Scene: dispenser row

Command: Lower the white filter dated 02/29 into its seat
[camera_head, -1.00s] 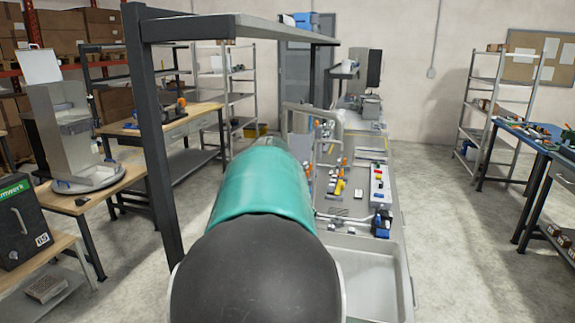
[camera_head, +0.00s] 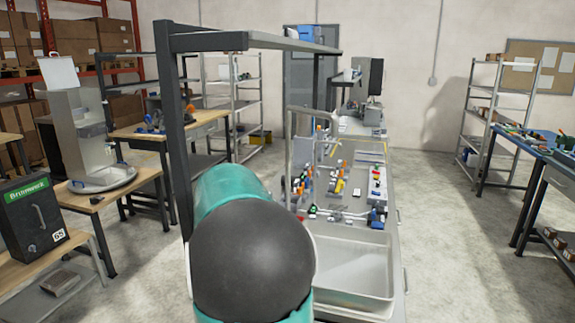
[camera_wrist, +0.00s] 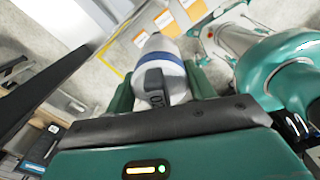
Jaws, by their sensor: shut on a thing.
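In the wrist view, a white filter (camera_wrist: 160,47) with a blue band sits between the two green fingers of my gripper (camera_wrist: 162,88). The fingers are shut on it. In the head view, the gripper and filter are hidden behind my arm. A grey dispenser (camera_head: 74,125) with a raised white lid stands on a wooden table at the left, far from my arm. I cannot make out a filter seat in either view.
A tall dark-framed shelf (camera_head: 172,110) stands just left of my arm. A bench with an empty sink basin (camera_head: 345,268) and several small parts lies to the right. A dark box (camera_head: 35,218) sits on the left table.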

